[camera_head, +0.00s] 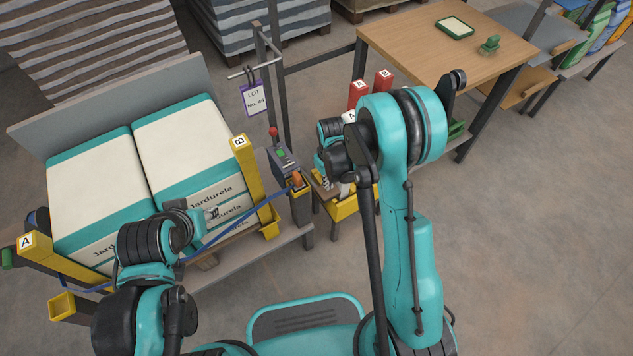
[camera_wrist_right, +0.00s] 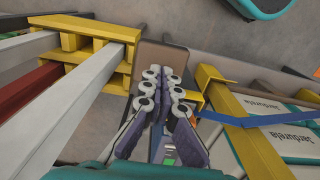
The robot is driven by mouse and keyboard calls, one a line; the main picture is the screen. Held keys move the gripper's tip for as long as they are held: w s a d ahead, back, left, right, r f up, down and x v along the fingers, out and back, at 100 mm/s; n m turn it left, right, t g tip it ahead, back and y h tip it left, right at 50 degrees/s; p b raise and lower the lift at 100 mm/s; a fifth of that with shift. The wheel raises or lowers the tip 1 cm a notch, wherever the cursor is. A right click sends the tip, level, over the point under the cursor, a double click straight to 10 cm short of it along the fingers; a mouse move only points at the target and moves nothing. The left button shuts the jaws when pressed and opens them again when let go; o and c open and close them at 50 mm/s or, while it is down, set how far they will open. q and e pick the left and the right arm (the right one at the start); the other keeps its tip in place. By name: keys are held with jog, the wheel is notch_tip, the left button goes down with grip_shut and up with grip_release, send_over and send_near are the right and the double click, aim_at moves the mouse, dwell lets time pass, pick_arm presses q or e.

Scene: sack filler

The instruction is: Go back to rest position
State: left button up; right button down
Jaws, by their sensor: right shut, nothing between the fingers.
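My right arm bends over the right middle of the head view. Its gripper (camera_head: 340,186) points down in front of the yellow rack (camera_head: 345,211). In the right wrist view my right gripper (camera_wrist_right: 163,78) shows its purple-grey fingers with pale round joints. It is shut and empty, with a brown-grey surface beyond the tips. My left arm stands at the lower left of the head view in front of the sacks (camera_head: 88,180). Its wrist (camera_head: 185,220) shows, but I cannot make out the left fingers.
A yellow post marked B (camera_head: 247,172) and a blue strap (camera_head: 235,218) stand close left of my right gripper. A control box with a red knob (camera_head: 283,158) is beside them. Red posts (camera_head: 359,94) rise behind. A wooden table (camera_head: 440,60) is at the back; the right floor is clear.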

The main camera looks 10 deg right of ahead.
jog(key=s+d+r+m+t, duration=0.1)
jog(key=s+r+m+t, duration=0.3)
jog(key=r, duration=1.3)
jog(key=s+d+r+t, duration=0.1)
jog(key=s+r, duration=0.2)
jog(key=s, duration=0.3)
jog(key=s+r+t, duration=0.2)
jog(key=s+r, duration=0.2)
jog(key=s, duration=0.3)
jog(key=shift+d+r, duration=0.3)
jog(key=shift+d, duration=0.1)
